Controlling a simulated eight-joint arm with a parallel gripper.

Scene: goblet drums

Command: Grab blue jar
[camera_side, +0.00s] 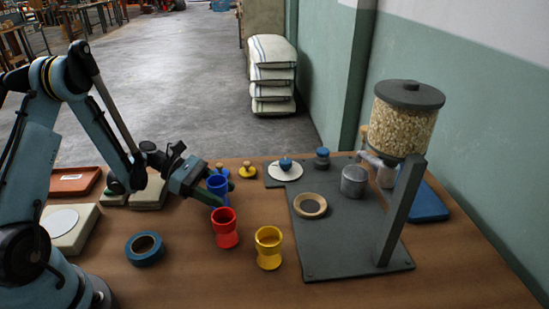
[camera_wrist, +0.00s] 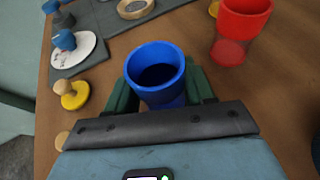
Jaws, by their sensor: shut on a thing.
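The blue jar (camera_side: 217,187) is a goblet-shaped cup near the middle of the wooden table in the side view. It also shows in the wrist view (camera_wrist: 156,68), its open mouth facing up toward the camera. My gripper (camera_side: 205,187) is shut on the blue jar, with a green finger on each side of it. In the wrist view the fingers (camera_wrist: 160,92) flank the jar, and its lower part is hidden by the gripper body. Whether the jar touches the table is hard to tell.
A red cup (camera_side: 225,228) stands close in front of the jar, and a yellow cup (camera_side: 269,248) stands nearer the camera. A dark board (camera_side: 340,235) carries a wooden ring, a metal cup and a grain dispenser (camera_side: 402,120). A blue tape roll (camera_side: 144,248) lies at front left.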

